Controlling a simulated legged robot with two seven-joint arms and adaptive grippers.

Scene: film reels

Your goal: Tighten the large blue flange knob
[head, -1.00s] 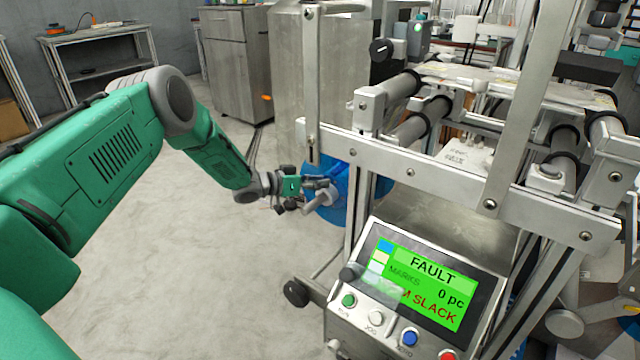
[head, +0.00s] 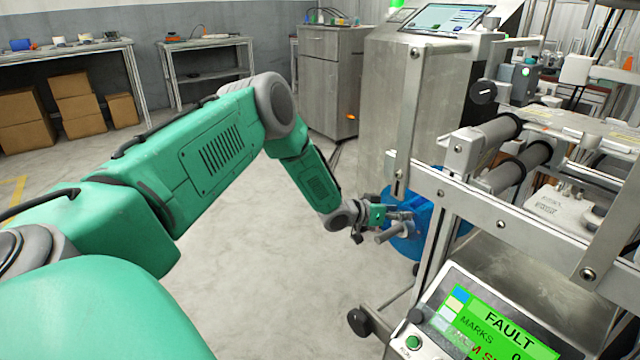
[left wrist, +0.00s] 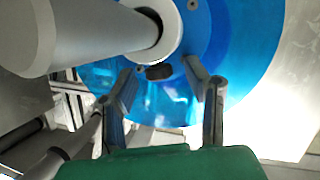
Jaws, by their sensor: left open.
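The large blue flange (head: 425,240) is on the lower left side of the machine, partly hidden behind my left gripper and the steel frame. In the left wrist view the blue flange (left wrist: 262,45) fills the upper middle, with a pale hub and a thick grey shaft (left wrist: 85,35) coming out of it. A small dark piece, perhaps the knob (left wrist: 158,72), shows on the flange near the hub. My left gripper (head: 408,222) is at the flange. Its open fingers (left wrist: 166,82) are on either side of the dark piece; contact cannot be told.
The steel machine frame (head: 510,232) and rollers stand to the right of my left arm. A control panel (head: 490,325) reads FAULT. A steel cabinet (head: 328,75) stands behind. Tables and boxes (head: 75,105) line the back left. The floor left of the machine is clear.

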